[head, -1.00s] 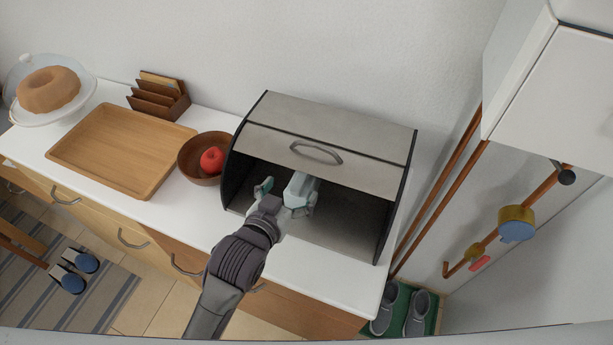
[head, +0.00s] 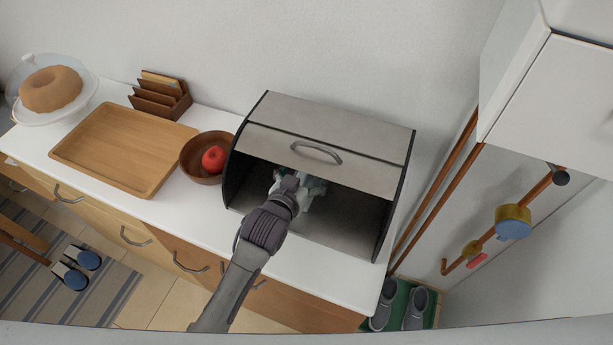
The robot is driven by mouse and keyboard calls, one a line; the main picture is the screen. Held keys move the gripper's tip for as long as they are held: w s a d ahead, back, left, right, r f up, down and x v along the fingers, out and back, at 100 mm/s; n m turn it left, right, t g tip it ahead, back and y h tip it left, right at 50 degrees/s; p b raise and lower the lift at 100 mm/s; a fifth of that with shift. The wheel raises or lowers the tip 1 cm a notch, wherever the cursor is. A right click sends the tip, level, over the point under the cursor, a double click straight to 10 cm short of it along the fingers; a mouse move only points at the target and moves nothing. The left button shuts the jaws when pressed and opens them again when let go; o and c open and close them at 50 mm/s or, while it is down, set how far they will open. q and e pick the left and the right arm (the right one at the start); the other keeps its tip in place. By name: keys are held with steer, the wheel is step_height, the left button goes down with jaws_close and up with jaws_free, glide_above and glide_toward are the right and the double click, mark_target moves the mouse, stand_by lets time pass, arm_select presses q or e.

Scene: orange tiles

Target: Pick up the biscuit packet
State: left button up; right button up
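A bread box (head: 335,146) stands on the white counter against the wall, its front lid raised and its dark inside partly visible. My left gripper (head: 303,186) reaches into the opening, under the lid's handle. Its pale fingers are partly hidden by the lid edge and my own wrist, so I cannot tell whether they are open or shut. I cannot make out the biscuit packet; anything at the fingertips is hidden. The right part of the box floor looks empty. My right gripper is out of view.
Left of the box are a wooden bowl (head: 190,164) with a red apple (head: 213,158), a wooden tray (head: 120,150), a letter rack (head: 160,98) and a covered cake (head: 50,89). A white cabinet (head: 560,95) hangs at upper right. The counter front is clear.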

arm_select(q)
steer(key=c, duration=1.3)
steer(key=shift+c, duration=0.2)
steer(key=shift+r, duration=0.2)
